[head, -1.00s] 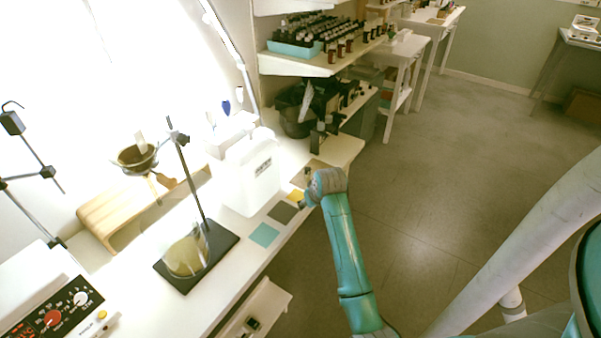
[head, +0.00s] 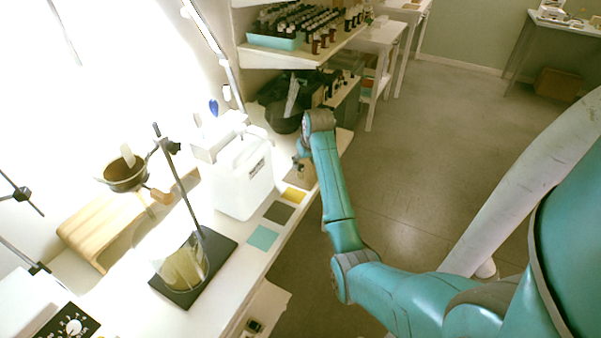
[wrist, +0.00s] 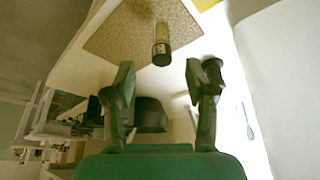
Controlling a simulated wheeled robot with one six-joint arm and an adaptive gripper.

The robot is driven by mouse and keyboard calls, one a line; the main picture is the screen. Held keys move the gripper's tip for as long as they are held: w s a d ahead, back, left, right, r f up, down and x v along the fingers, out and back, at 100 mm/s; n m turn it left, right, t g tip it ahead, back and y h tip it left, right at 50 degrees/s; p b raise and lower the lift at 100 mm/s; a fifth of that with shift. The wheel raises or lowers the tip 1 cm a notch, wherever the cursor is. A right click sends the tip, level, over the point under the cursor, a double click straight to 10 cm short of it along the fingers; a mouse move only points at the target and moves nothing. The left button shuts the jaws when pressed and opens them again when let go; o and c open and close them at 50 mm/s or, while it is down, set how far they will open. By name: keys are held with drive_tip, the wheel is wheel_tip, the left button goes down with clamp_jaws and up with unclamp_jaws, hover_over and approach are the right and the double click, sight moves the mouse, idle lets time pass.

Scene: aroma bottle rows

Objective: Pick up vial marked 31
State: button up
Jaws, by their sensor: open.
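A small vial (wrist: 161,45) with a dark body and a pale band shows in the wrist view, over a speckled tan mat (wrist: 108,40). Any number on it is too small to read. My gripper (wrist: 160,78) is open, with one finger on each side of the picture and nothing between them. The vial is ahead of the fingertips, roughly centred between them and apart from both. In the head view my gripper (head: 301,152) is over the bench edge, partly hidden by my own wrist. I cannot make out the vial clearly there.
A dark bin (head: 280,115) is behind. Dark bottles fill a teal tray (head: 272,42) on the shelf.

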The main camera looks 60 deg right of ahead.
sight(302, 167)
drive_tip(key=shift+x, duration=2.65)
drive_tip(key=shift+a, duration=0.1)
clamp_jaws()
